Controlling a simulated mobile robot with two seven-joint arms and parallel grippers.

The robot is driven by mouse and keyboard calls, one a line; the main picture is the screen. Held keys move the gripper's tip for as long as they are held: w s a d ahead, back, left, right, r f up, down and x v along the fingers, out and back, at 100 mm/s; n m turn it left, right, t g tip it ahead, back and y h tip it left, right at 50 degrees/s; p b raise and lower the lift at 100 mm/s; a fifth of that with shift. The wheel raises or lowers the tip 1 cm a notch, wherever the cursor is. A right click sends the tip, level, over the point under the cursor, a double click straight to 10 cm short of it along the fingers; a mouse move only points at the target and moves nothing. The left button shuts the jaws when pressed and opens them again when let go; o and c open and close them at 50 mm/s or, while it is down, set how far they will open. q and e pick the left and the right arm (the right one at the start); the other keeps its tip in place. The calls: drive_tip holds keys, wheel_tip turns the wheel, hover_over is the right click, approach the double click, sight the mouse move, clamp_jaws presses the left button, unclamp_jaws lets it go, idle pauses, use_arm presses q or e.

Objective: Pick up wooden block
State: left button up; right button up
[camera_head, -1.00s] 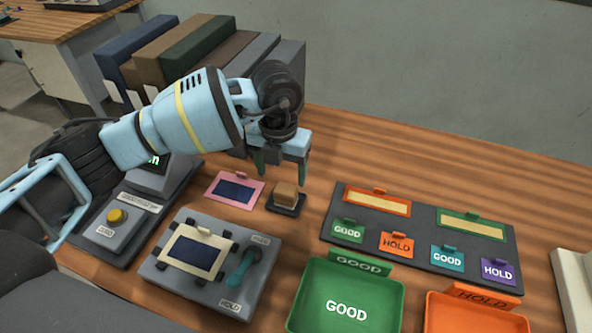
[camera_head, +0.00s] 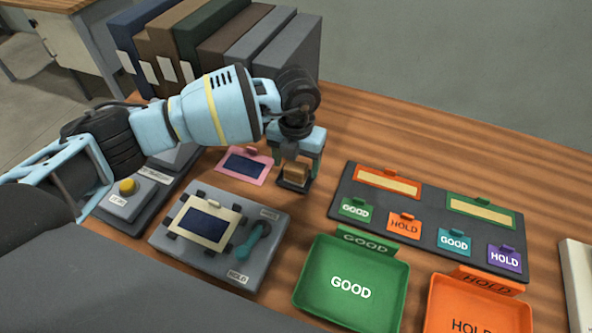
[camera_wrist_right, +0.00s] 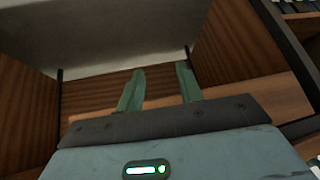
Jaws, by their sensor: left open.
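The small wooden block (camera_head: 296,173) sits on a dark square pad on the table, right of a pink-framed card. My left gripper (camera_head: 297,168) is open and low over it in the head view. One finger shows at each side of the block, and the gripper body is just above and behind it. I cannot tell whether a finger touches it. My right gripper (camera_wrist_right: 160,68) shows in the right wrist view with its two green fingers apart and nothing between them.
A grey fixture with a teal handle (camera_head: 258,239) stands in front of the block. A dark label board (camera_head: 344,188) lies to the right. The green GOOD tray (camera_head: 316,298) and orange HOLD tray (camera_head: 438,309) are nearer. Several binders (camera_head: 262,31) stand behind.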

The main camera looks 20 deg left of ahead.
sight(296, 165)
use_arm(q)
drive_tip(key=shift+f, duration=0.9)
drive_tip(key=c, duration=1.1)
drive_tip(key=shift+r, duration=0.1)
wheel_tip(296, 165, up, 10)
drive_tip(key=shift+f, duration=0.1)
drive_tip(key=o, duration=0.4)
drive_tip(key=shift+c, duration=1.3)
